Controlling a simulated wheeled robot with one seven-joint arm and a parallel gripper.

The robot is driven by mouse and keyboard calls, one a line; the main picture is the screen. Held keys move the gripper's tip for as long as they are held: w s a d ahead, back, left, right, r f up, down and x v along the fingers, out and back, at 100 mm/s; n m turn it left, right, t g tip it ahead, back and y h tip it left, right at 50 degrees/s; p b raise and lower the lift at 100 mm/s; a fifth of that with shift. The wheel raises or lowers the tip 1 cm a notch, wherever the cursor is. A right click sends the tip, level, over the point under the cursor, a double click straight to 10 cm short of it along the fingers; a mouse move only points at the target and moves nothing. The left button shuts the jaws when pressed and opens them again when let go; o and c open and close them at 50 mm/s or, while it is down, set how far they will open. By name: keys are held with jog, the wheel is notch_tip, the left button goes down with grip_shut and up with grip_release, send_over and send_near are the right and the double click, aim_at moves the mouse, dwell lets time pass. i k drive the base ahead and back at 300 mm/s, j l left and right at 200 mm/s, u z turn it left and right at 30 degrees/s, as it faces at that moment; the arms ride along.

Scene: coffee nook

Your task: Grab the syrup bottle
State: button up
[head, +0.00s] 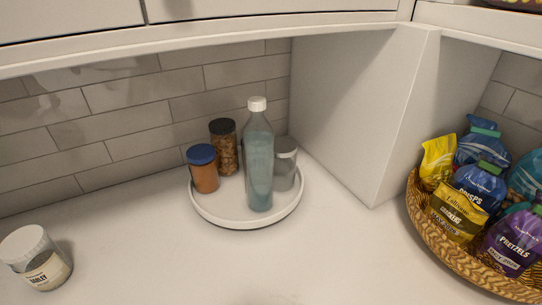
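The likely syrup bottle (259,158) is a tall clear bottle with a white cap and bluish contents. It stands upright on the front right part of a round white tray (232,223) on the counter. To its left on the tray are a jar with a blue lid (205,171) and a jar with a dark lid (224,147). A clear jar with a grey lid (286,166) stands behind it to the right, partly hidden by it. My gripper is not in view.
A labelled jar with a white lid (37,258) is at the front left. A wicker basket (441,245) of snack bags fills the right. A white partition (365,115) stands right of the tray, and cabinets (210,35) overhang above. The counter before the tray is clear.

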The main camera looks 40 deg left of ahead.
aim_at(257, 133)
jog(key=i+l+u, duration=0.1)
jog(key=l+u, duration=0.15)
jog(key=u, duration=0.2)
jog(key=l+u, duration=0.3)
jog(key=u, duration=0.2)
jog(key=l+u, duration=0.45)
jog(key=i+j, duration=0.05)
jog(key=j, duration=0.05)
